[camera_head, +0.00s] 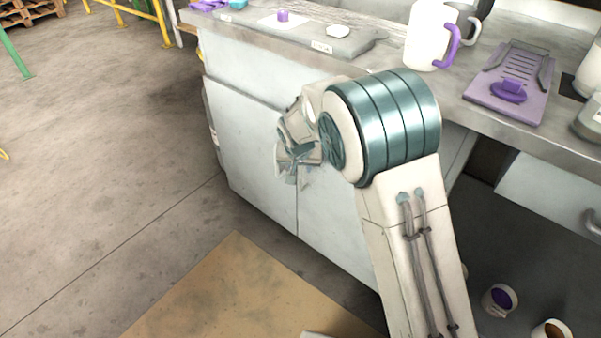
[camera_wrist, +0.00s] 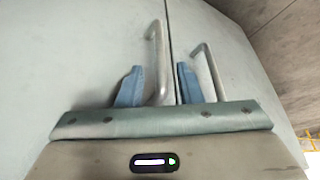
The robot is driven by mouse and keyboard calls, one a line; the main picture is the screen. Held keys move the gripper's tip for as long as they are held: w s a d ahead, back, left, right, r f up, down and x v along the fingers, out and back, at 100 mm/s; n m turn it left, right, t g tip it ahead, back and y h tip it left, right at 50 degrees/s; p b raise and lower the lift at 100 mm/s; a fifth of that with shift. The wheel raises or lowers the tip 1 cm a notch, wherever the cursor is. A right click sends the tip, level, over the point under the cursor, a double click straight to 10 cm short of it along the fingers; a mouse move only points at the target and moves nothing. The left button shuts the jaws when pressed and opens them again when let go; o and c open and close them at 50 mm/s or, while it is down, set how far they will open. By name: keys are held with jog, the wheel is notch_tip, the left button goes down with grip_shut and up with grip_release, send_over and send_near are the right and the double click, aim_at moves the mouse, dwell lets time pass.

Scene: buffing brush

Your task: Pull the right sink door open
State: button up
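The sink cabinet has two pale grey doors, left (camera_head: 248,140) and right (camera_head: 328,220), divided by a vertical seam; both look shut. In the head view my gripper (camera_head: 295,155) is at the upper front of the doors, near the seam, and hides the handles. The wrist view looks upside down, so the right door (camera_wrist: 75,50) is on its left. My gripper (camera_wrist: 160,88) is open there, its blue fingers on either side of the right door's metal bar handle (camera_wrist: 154,50). The left door's handle (camera_wrist: 208,65) is outside the fingers. Contact with the handle is unclear.
The countertop (camera_head: 385,75) above holds a white mug (camera_head: 425,40), a purple tray (camera_head: 510,85) and small items. A tan mat (camera_head: 235,290) lies on the floor before the cabinet. Open floor (camera_head: 100,160) is at left. Small pots (camera_head: 498,300) stand lower right.

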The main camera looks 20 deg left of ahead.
jog(key=shift+x, duration=1.35)
grip_shut()
